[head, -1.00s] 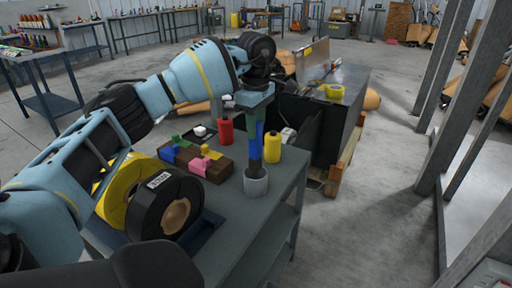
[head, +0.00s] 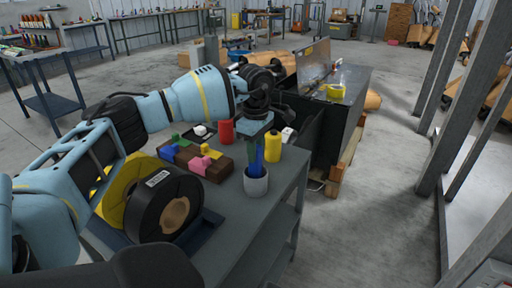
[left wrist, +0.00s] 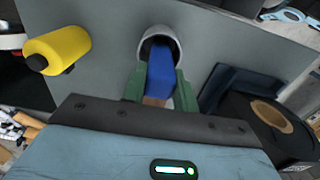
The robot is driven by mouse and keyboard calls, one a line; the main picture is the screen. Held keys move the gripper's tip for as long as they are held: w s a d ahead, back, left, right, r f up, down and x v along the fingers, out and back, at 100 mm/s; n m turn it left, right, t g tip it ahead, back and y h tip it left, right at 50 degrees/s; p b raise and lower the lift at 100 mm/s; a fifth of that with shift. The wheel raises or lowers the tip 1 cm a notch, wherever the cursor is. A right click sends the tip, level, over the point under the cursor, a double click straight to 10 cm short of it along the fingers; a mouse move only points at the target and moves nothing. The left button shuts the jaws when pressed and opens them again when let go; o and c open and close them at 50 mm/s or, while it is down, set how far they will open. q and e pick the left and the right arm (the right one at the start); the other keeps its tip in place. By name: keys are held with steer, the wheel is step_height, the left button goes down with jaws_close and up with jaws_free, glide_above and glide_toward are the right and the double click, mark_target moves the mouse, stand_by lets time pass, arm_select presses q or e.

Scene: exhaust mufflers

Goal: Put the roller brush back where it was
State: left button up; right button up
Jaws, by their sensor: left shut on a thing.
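My left gripper (head: 256,150) points down over the grey cup (head: 256,187) near the table's right edge. It is shut on the blue roller brush (head: 261,157), which stands nearly upright with its lower end inside the cup. In the left wrist view, the blue brush (left wrist: 160,72) lies between the green fingers (left wrist: 157,92) and reaches into the mouth of the cup (left wrist: 160,36). The cup wall hides the brush's lower end. My right gripper is not in view.
A brown block with coloured pieces (head: 184,157) is to the left, with a large black spool (head: 153,208) in front. A dark metal box (head: 343,112) stands beyond the table (head: 242,225).

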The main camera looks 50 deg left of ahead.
arm_select(q)
steer(key=shift+f, duration=0.1)
steer(key=o, duration=1)
steer(key=shift+c, duration=0.2)
step_height(320, 180, up, 12)
steer(key=p, duration=0.1)
